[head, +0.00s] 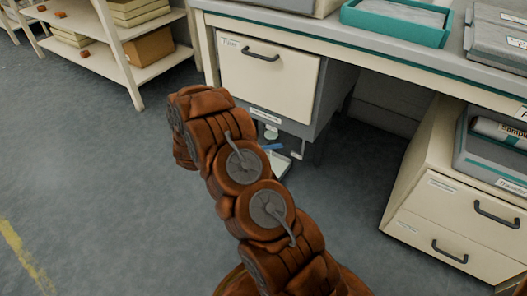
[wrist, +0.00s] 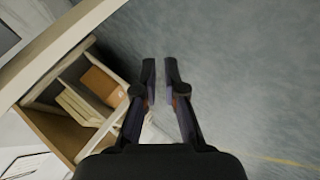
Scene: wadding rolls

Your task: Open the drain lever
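My gripper (wrist: 160,78) shows in the wrist view with its two dark fingers apart and nothing between them. Bare grey floor lies beyond the fingertips. In the head view my arm hides the gripper. Under the cream drawer unit (head: 268,82) there is a small pale fitting (head: 271,132) with a blue part (head: 273,147) below it, partly behind my arm. This may be the drain and its lever, but it is too small to tell. My gripper is apart from it, and it does not show clearly in the wrist view.
A bench (head: 380,50) with a teal tray (head: 395,20) stands above the drawer unit. A cream drawer cabinet (head: 450,225) stands at the right. A shelf rack (head: 125,45) with boxes is at the upper left. The floor (head: 100,180) at the left is clear.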

